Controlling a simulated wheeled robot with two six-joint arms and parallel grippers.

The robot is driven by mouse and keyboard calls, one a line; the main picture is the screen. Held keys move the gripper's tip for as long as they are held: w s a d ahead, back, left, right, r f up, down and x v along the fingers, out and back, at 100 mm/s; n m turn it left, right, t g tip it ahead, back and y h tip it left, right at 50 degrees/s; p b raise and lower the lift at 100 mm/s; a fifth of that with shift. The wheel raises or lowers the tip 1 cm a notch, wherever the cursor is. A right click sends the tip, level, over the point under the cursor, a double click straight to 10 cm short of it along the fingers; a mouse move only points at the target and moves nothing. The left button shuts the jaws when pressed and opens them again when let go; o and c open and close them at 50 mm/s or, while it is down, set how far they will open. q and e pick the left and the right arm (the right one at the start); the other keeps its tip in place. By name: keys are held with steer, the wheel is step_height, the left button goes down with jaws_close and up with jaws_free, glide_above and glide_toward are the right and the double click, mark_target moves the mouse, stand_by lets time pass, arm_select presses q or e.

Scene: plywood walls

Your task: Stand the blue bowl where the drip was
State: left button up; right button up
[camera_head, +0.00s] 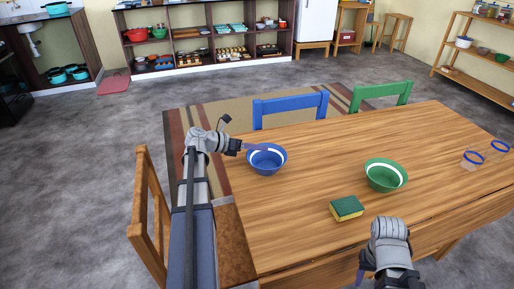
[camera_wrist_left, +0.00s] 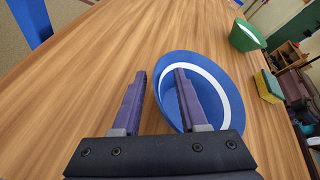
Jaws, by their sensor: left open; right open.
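The blue bowl (camera_head: 267,163) with a white band inside stands upright on the wooden table, near its left end. It also shows in the left wrist view (camera_wrist_left: 222,75). No drip can be made out on the table.
A green bowl (camera_head: 386,175) and a yellow-green sponge (camera_head: 346,208) are on the table (camera_head: 300,230) right of the blue bowl. Chairs, blue (camera_head: 290,106) and green (camera_head: 381,94), line the far side. The table's middle is clear.

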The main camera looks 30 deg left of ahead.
arm_select(q)
steer(key=shift+s+r, duration=0.1)
steer(key=shift+r, duration=0.15)
steer(key=p+v, duration=0.5)
steer(key=v, duration=0.6)
steer(key=shift+s+a, duration=0.3)
